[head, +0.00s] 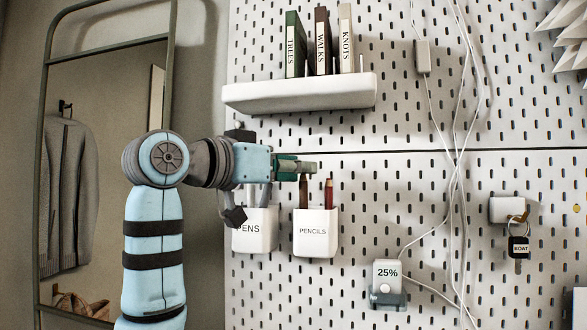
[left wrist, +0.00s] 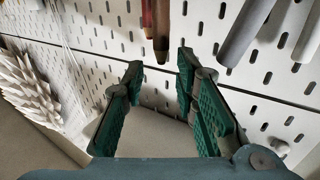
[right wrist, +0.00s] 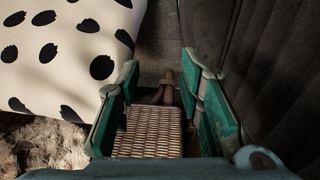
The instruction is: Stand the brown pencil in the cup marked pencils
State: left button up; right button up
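The brown pencil (head: 303,192) stands upright in the white cup marked PENCILS (head: 316,246), left of a red pencil (head: 328,193). My left gripper (head: 310,168) is at the brown pencil's top end, above the cup. In the left wrist view, its fingers (left wrist: 160,66) are apart. The brown pencil (left wrist: 161,30) ends near the gap between the fingertips, and I see no grip on it. The red pencil (left wrist: 147,15) is beside it. The pencils' lower ends are hidden in the cup. My right gripper (right wrist: 160,62) is open and empty, and is outside the head view.
The cup marked PENS (head: 262,243) hangs left of the pencil cup, partly behind my arm. A shelf with books (head: 300,95) is above. Cables (head: 455,160) and a 25% device (head: 387,273) are at the right. A wicker surface (right wrist: 148,132) and spotted cushion (right wrist: 70,45) lie below my right gripper.

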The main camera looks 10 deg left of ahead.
pick_arm(q)
jog(key=v, duration=1.2)
dwell(0.7)
